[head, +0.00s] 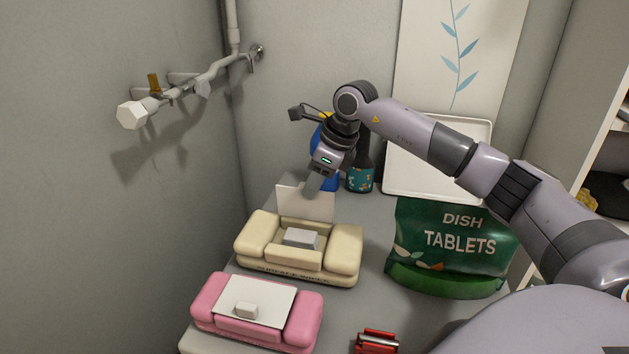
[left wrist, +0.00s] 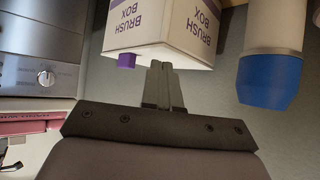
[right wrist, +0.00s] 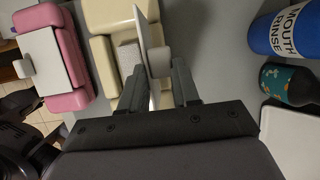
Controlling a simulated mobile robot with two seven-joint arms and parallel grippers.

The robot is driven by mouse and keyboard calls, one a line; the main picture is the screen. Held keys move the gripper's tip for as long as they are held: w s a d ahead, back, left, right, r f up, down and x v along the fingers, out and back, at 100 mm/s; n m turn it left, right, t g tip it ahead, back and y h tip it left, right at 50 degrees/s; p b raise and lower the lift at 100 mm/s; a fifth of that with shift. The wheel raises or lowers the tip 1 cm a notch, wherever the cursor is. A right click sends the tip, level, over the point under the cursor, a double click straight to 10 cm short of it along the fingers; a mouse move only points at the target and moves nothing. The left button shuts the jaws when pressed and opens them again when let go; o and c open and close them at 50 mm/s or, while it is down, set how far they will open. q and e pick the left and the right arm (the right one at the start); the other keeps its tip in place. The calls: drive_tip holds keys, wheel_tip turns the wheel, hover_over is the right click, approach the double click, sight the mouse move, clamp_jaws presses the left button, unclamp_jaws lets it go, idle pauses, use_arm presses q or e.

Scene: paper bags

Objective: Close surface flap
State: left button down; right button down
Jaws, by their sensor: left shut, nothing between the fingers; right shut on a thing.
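A cream surface wipes pack (head: 340,260) lies on the counter with its white flap (head: 306,205) standing upright at the back. A pale grey block shows in its opening. My right gripper (head: 314,188) is at the flap's upper right. In the right wrist view the gripper (right wrist: 160,85) is shut on the flap (right wrist: 146,45), seen edge-on, with its small tab between the fingers. My left gripper (left wrist: 164,78) is shut and empty, just below a white brush box (left wrist: 165,30) in its view; whether they touch I cannot tell. It is out of the head view.
A pink pack (head: 308,320) with its white flap down lies in front. A green dish tablets bag (head: 450,245) stands right, with a red item (head: 376,342) near the front. A blue mouth rinse bottle (right wrist: 285,35) and a dark bottle (head: 360,175) stand behind.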

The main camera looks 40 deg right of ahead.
idle(0.3)
drive_tip(key=c, duration=0.9)
unclamp_jaws()
drive_tip(key=shift+b+v, duration=0.5)
drive_tip(key=shift+v, duration=3.15)
